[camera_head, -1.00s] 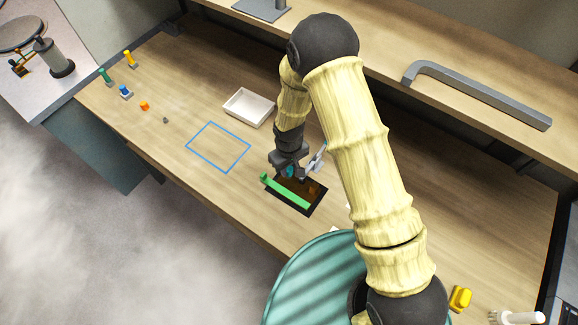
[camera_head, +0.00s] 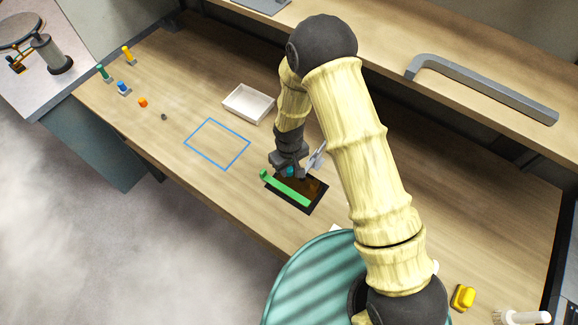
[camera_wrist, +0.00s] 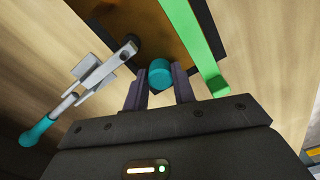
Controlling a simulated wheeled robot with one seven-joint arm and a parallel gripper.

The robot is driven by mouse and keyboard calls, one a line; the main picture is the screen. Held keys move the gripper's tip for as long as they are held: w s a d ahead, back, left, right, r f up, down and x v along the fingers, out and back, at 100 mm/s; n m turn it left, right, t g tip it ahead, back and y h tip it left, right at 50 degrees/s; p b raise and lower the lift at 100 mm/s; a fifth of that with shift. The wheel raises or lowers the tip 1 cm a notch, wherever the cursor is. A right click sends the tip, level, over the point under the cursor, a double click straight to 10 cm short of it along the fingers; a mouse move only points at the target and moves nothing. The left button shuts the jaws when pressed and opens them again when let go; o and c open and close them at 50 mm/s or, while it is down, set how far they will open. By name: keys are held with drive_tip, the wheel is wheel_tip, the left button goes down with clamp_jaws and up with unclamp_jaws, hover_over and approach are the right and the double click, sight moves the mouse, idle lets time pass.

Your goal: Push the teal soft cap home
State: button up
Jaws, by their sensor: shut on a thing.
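The teal cap (camera_wrist: 160,72) sits between the fingertips of my gripper (camera_wrist: 161,88) in the wrist view. My gripper is shut on it. In the head view, my gripper (camera_head: 288,166) is low over the dark-edged brown work plate (camera_head: 313,191), and a bit of the teal cap (camera_head: 290,172) shows under the jaws. A green bar (camera_head: 287,190) runs along the plate's near side, and it also shows right of the jaws in the wrist view (camera_wrist: 197,45). Whether the cap touches a seat is hidden.
A grey metal clamp with a teal-tipped handle (camera_wrist: 98,76) stands close left of the jaws in the wrist view. A white tray (camera_head: 248,103) and a blue outlined square (camera_head: 217,144) lie left of my arm. Small coloured parts stand at the table's far left.

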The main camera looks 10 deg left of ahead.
drive_tip(key=shift+f, duration=0.15)
drive_tip(key=o, duration=1.1)
drive_tip(key=shift+c, duration=0.2)
wheel_tip(320, 180, up, 17)
drive_tip(key=b, duration=0.3)
drive_tip(key=shift+r, duration=0.2)
